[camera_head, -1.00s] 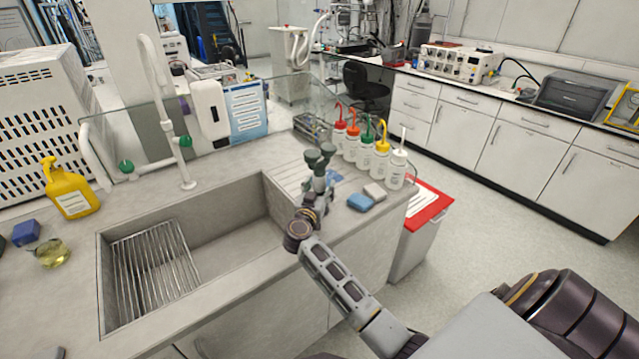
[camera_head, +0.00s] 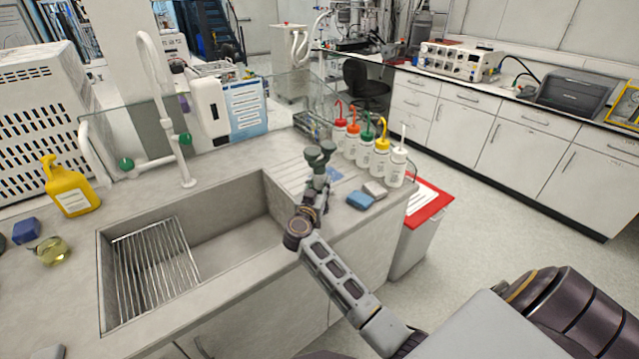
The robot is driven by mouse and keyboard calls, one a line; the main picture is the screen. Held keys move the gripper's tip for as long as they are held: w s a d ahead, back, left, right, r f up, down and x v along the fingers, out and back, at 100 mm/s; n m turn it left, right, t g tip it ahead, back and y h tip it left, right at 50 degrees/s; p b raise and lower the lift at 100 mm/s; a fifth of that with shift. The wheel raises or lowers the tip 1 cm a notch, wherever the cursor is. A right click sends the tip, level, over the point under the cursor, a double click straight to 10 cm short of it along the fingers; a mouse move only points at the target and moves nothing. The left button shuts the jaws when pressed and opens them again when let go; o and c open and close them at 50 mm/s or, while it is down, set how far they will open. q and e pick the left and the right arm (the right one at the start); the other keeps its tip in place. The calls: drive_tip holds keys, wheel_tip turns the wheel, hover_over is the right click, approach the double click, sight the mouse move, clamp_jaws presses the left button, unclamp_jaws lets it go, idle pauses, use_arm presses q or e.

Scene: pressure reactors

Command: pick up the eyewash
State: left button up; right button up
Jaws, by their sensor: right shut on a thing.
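The eyewash (camera_head: 313,155) is a dark grey-green piece with two round heads. It is over the ribbed drainboard at the right end of the sink. My right gripper (camera_head: 318,178) is shut on it below the heads. The fingers and wrist hide the lower part of the eyewash, and I cannot tell how far it is from the counter. My left gripper is out of view.
Several wash bottles (camera_head: 381,158) with coloured caps stand in a row just right of the eyewash. The tall tap (camera_head: 160,95) rises behind the sink (camera_head: 225,235). A yellow bottle (camera_head: 75,188) stands at left.

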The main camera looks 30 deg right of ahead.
sight(319, 161)
drive_tip(key=shift+r, duration=0.7)
wheel_tip(319, 161, up, 8)
drive_tip(key=shift+f+p, duration=0.15)
drive_tip(key=shift+p, duration=0.75)
drive_tip(key=shift+r, duration=0.55)
use_arm(q)
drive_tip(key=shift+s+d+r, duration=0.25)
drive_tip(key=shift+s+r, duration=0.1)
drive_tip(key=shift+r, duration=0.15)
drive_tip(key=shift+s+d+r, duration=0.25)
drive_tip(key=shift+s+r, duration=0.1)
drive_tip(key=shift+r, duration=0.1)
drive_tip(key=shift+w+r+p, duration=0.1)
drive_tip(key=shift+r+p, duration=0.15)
drive_tip(key=shift+p, duration=0.05)
use_arm(e)
drive_tip(key=shift+r, duration=0.15)
